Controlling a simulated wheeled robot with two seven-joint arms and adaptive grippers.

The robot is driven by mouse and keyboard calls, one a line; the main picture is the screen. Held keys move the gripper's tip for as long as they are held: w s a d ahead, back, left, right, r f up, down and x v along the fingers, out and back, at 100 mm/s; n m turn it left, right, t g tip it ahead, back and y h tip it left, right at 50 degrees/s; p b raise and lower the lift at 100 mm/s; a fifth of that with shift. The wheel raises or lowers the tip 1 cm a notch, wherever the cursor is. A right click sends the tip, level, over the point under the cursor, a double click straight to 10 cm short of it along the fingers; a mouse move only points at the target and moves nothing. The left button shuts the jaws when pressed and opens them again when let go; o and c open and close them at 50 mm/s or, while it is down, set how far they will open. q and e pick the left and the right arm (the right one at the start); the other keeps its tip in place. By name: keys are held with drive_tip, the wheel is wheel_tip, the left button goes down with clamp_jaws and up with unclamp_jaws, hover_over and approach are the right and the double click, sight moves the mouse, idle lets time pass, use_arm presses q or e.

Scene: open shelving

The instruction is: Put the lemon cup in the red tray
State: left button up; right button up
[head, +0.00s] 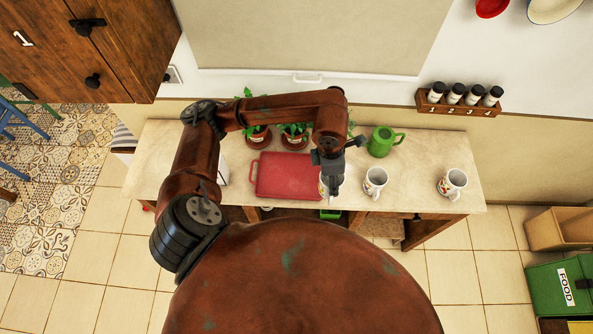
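The red tray (287,176) lies flat on the wooden counter, left of the middle, and looks empty. A white cup (323,184) stands at the tray's right edge, mostly hidden by my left gripper (333,188). My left gripper points down at this cup; whether its fingers are closed on it cannot be made out. Two more white mugs with coloured prints stand to the right, one near the middle (374,183) and one near the right end (451,186). The prints are too small to tell which cup has the lemon. My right gripper is not in view.
Potted plants (258,139) stand behind the tray, and a green watering can (382,141) stands behind the middle mug. A rack of several jars (458,105) hangs on the wall. The counter (415,165) is clear between the two right mugs.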

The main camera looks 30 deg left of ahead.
use_arm(q)
drive_tip(key=w+a+f+p, duration=0.1)
drive_tip(key=a+f, duration=0.3)
drive_tip(key=w+a+f+p, duration=0.2)
drive_tip(key=a+f, duration=0.2)
drive_tip(key=w+a+f+p, duration=0.1)
drive_tip(key=w+a+f, duration=0.1)
drive_tip(key=a+f, duration=0.2)
drive_tip(key=shift+f, duration=0.25)
drive_tip(key=shift+f, duration=0.1)
drive_tip(key=o, duration=1.4)
drive_tip(key=shift+c, duration=0.2)
